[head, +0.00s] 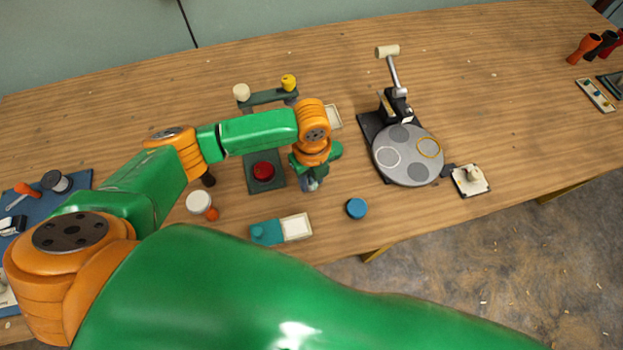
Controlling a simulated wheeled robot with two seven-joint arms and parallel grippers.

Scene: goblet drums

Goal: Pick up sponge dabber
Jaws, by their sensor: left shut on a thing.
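My left gripper (309,184) is low over the front middle of the wooden table (480,90), just right of the dark green stand. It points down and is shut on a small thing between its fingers. I take this for the sponge dabber, but the fingers and wrist hide nearly all of it, so its shape and colour do not show clearly. I cannot tell whether it touches the table. My right gripper is not in view.
The dark green stand (254,183) holds a red piece (263,171). A teal-and-white tray (297,227) and a blue disc (357,208) lie near the front edge. A grey turntable (408,169) and a cream-topped tile (470,187) stand right. The back right is mostly clear.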

